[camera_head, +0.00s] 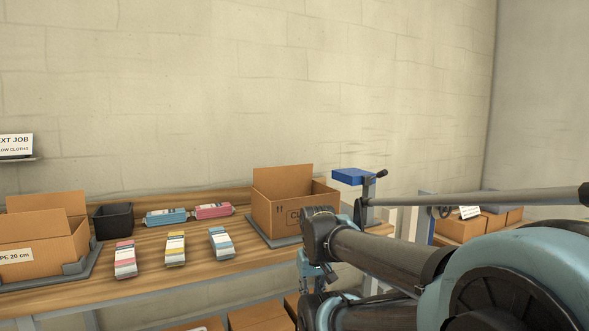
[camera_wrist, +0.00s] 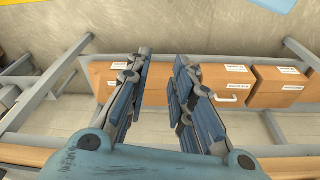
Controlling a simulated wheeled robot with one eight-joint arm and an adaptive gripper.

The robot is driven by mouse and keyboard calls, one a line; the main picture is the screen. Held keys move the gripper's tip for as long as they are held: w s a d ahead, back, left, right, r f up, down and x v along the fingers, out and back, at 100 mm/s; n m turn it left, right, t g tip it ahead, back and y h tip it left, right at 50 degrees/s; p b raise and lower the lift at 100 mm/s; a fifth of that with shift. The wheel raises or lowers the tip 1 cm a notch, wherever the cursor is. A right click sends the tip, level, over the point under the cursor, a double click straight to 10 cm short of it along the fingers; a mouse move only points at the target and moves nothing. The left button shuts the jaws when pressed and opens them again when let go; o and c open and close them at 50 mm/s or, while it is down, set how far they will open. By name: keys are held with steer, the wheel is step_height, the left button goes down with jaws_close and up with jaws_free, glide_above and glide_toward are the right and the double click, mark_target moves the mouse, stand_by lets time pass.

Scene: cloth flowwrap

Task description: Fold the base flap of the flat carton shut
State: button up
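I cannot pick out a flat carton for certain in either view. An open carton (camera_head: 290,212) with a raised back flap stands erect on a grey tray (camera_head: 262,233) at the right of the bench. A second open carton (camera_head: 45,245) with raised flaps and a partly cut-off label stands at the left edge. My gripper (camera_head: 312,278) hangs in front of the bench, below the right carton. In the wrist view my gripper (camera_wrist: 164,60) is open, with nothing between its fingers.
Several cloth packs, including a yellow one (camera_head: 175,249), lie on the wooden bench (camera_head: 145,275). A blue-topped crank device (camera_head: 352,176) is at right. Labelled cartons (camera_wrist: 220,82) sit on a metal rack beyond my fingers.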

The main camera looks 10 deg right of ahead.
step_height(320, 180, up, 2)
steer(key=shift+r, duration=0.15)
jaws_close()
steer(key=w+r+n+t, duration=0.1)
steer(key=w+r, duration=1)
steer(key=w, duration=0.2)
steer(key=w+r+y, duration=0.1)
steer(key=w+r, duration=0.9)
steer(key=w, duration=0.4)
steer(key=w+r+n+t, duration=0.1)
steer(key=w+r, duration=1)
steer(key=w, duration=0.2)
steer(key=w+r, duration=0.4)
steer(key=w, duration=1.1)
step_height(320, 180, down, 9)
steer(key=shift+w+d+n+t, duration=0.2)
steer(key=shift+d+n+t, duration=0.1)
steer(key=shift+n, duration=0.1)
steer(key=shift+f, duration=0.1)
steer(key=shift+a, duration=0.1)
